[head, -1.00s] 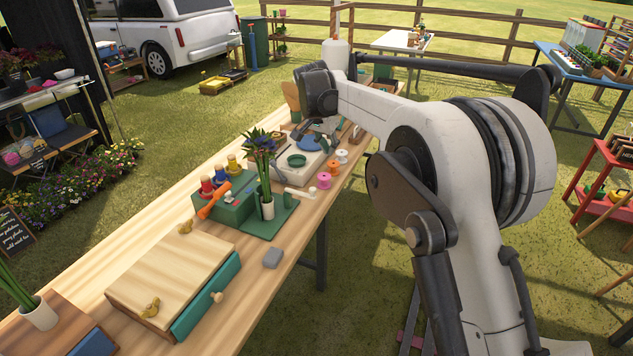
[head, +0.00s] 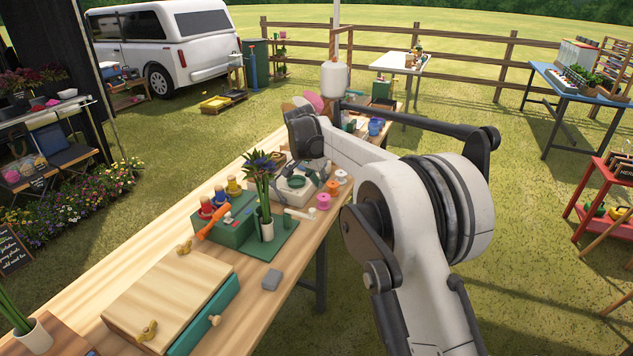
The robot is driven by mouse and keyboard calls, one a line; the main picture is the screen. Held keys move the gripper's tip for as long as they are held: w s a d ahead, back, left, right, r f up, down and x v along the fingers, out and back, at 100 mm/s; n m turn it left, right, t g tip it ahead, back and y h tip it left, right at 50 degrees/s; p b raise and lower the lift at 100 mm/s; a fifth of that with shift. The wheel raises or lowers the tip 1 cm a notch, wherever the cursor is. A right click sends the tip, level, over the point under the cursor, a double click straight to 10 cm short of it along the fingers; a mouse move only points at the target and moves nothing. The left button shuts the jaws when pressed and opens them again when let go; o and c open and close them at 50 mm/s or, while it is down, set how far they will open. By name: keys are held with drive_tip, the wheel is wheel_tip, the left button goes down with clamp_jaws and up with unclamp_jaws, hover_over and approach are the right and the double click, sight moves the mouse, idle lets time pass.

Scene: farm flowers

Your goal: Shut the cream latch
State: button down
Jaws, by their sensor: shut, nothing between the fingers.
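A small cream lever-like piece (head: 301,214) lies at the right edge of the green mat (head: 284,243), near the table's front edge; it may be the cream latch, but I cannot tell for sure. Behind it stands a low cream box (head: 291,194) with a green round dish on top. My gripper (head: 312,180) is dark, points down and is over or beside this box, behind the lever-like piece. It looks shut and empty. Its fingertips are small and partly lost against the box, so I cannot tell whether they touch it.
A vase of dark flowers (head: 264,218) and a green box (head: 232,222) with coloured spools stand left of the lever-like piece. Pink, orange and white spools (head: 323,201) stand close to its right. A wooden drawer box (head: 170,295) and grey block (head: 271,279) are nearer.

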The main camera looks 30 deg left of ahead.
wheel_tip(320, 180, down, 7)
drive_tip(key=s, duration=0.1)
drive_tip(key=shift+s+p, duration=0.35)
drive_tip(key=shift+p, duration=0.1)
drive_tip(key=shift+a, duration=0.1)
drive_tip(key=shift+d, duration=0.2)
